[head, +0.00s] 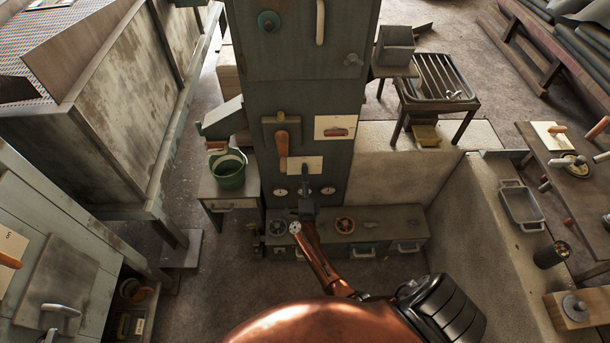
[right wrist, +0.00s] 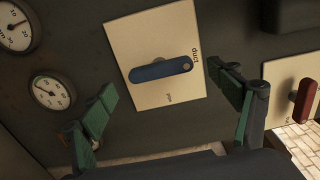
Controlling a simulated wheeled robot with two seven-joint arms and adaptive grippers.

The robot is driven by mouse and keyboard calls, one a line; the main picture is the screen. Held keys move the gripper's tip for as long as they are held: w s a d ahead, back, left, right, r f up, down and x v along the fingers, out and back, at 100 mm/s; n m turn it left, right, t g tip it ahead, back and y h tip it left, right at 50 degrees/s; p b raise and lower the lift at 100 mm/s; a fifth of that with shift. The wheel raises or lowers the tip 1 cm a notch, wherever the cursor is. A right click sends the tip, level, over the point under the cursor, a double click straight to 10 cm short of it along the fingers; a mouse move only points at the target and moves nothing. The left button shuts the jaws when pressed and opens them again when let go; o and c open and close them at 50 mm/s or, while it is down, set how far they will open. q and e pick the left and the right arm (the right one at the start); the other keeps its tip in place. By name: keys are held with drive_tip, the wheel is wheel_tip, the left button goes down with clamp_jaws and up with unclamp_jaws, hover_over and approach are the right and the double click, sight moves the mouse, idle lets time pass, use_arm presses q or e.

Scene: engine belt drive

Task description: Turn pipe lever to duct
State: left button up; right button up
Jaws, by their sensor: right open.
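In the right wrist view a blue lever (right wrist: 160,70) lies across a cream plate (right wrist: 137,40) on a dark panel. The plate reads "duct" near the lever's right end; a smaller word below the lever is hard to read. I cannot tell which lever end is the pivot. My right gripper (right wrist: 167,122) is open, its green-padded fingers spread on either side of the plate's lower part, with nothing held between them. In the head view it (head: 306,209) is in front of the cabinet, just below the row of gauges. My left gripper is not in view.
The tall dark cabinet (head: 300,100) also carries an orange lever (head: 282,145). A red lever (right wrist: 303,100) is right of the blue one in the wrist view, and gauges (right wrist: 50,92) are at left. A low drawer unit (head: 385,222) stands at the cabinet's foot, a green bucket (head: 228,172) at left.

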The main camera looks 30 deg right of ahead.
drive_tip(key=shift+v, duration=2.2)
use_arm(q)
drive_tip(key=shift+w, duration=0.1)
